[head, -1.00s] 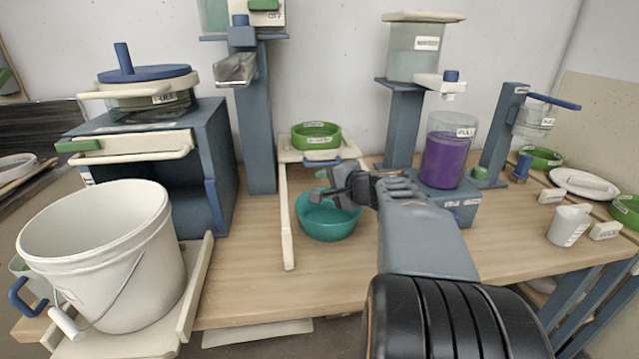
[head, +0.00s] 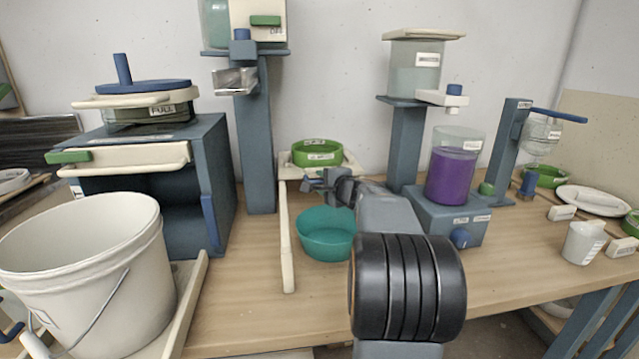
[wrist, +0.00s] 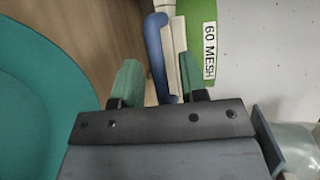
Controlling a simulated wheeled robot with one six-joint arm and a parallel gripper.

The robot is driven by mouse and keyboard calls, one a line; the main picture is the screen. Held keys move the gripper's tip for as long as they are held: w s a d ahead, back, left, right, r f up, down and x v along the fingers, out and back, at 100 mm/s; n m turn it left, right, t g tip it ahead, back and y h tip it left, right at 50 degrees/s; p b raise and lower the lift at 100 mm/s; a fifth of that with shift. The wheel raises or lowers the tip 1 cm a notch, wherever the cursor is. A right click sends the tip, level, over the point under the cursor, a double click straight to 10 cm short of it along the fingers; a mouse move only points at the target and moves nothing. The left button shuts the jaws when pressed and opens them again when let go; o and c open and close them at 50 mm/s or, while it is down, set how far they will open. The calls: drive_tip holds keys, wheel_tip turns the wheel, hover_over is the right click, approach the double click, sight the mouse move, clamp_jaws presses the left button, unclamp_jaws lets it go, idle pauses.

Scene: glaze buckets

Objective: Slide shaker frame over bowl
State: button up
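The cream shaker frame (head: 285,173) carries a green sieve (head: 317,154) at the back of the bench. In the wrist view its green sieve, labelled 60 MESH, shows (wrist: 200,22), with a blue handle (wrist: 154,42) beside a cream bar (wrist: 173,50). The teal bowl (head: 326,236) stands on the bench in front of the frame, beside a cream rail; its edge also fills the left of the wrist view (wrist: 45,95). My gripper (head: 318,181) is open at the frame's front, above and behind the bowl. In the wrist view the handle lies between and beyond its fingertips (wrist: 158,75).
A cream rail (head: 287,240) runs forward left of the bowl. A blue post (head: 254,140) stands behind left, and a purple-filled container (head: 452,175) stands right of my arm. A white bucket (head: 90,275) is at front left. Bare bench lies around the bowl's front.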

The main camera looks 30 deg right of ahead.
drive_tip(key=shift+w+f, duration=0.1)
drive_tip(key=shift+w, duration=0.45)
drive_tip(key=shift+c, duration=0.2)
clamp_jaws()
drive_tip(key=shift+s+a, duration=0.1)
drive_tip(key=shift+a, duration=0.05)
